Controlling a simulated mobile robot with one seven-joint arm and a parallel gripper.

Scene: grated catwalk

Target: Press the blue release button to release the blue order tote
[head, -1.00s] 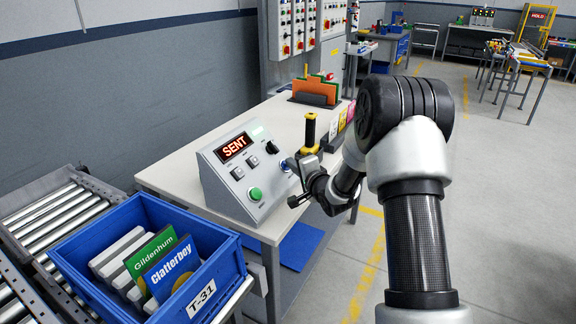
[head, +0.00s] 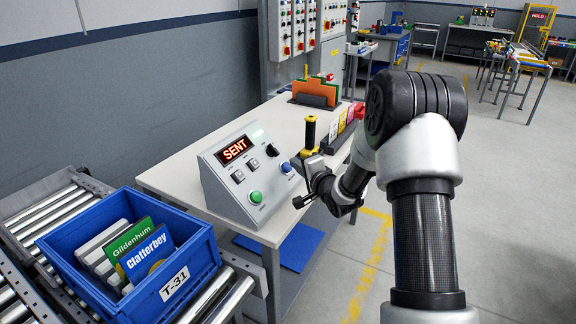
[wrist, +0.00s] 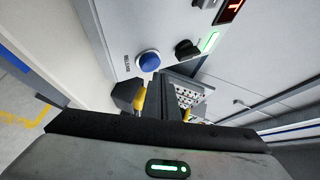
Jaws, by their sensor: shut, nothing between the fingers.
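The blue release button (head: 286,168) is on the right of the grey sloped control box (head: 222,190). It also shows in the wrist view (wrist: 149,60), with the word RELEASE beside it. My gripper (head: 298,163) is shut and empty, with its tips close to the button but apart from it. In the wrist view the fingers (wrist: 150,94) lie just below the button, which is uncovered. The blue order tote (head: 203,262), labelled T-31, sits on the roller conveyor at the lower left. It holds several upright items, including Gildenhum and Clatterbey. The red display (head: 234,149) reads SENT.
A green button (head: 255,196), two square switches and a black knob (head: 271,150) share the box. A yellow-and-black upright handle (head: 309,135) stands behind my gripper. Orange and green folders (head: 317,92) stand at the table's back. Bare tabletop (head: 180,170) lies left of the box.

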